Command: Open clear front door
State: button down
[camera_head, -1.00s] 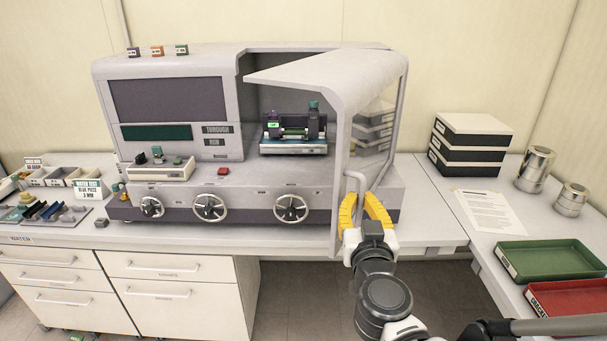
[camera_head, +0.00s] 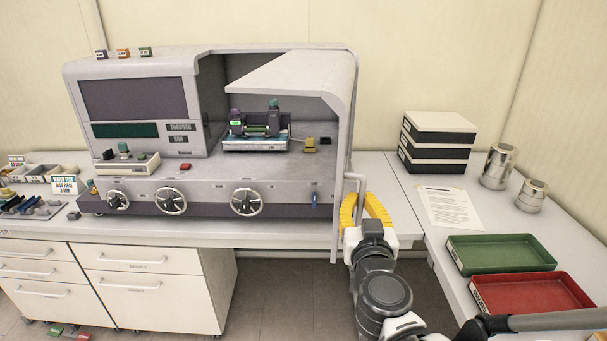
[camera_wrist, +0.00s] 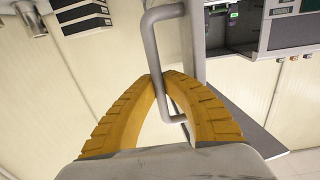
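The clear front door (camera_head: 344,150) of the big grey machine stands swung out and shows nearly edge-on in the head view. Its grey bar handle (camera_head: 355,178) is on the near edge. My gripper (camera_head: 366,200) has its yellow fingers at the handle. In the wrist view, the handle (camera_wrist: 151,42) runs down between the fingertips of my gripper (camera_wrist: 162,78), which are closed together around it. Part of the bar shows inside the loop of the fingers. Behind the door, the machine's chamber (camera_head: 215,85) is open to the front, with a small test unit (camera_head: 255,145) inside.
Three handwheels (camera_head: 246,202) line the machine's front. To the right, stacked boxes (camera_head: 437,140), a paper sheet (camera_head: 455,207), metal cans (camera_head: 498,166), a green tray (camera_head: 492,270) and a red tray (camera_head: 535,308) lie on the side counter. Floor is clear below the gripper.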

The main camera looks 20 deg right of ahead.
jog(key=shift+s+f, duration=0.1)
jog(key=c, duration=1.5)
grip_release()
jog(key=shift+a, duration=0.1)
jog(key=shift+c, duration=0.2)
jog(key=shift+o, duration=0.4)
jog(key=shift+s, duration=0.2)
jog(key=shift+w, duration=0.15)
jog(key=v, duration=0.7)
jog(key=shift+s, duration=0.3)
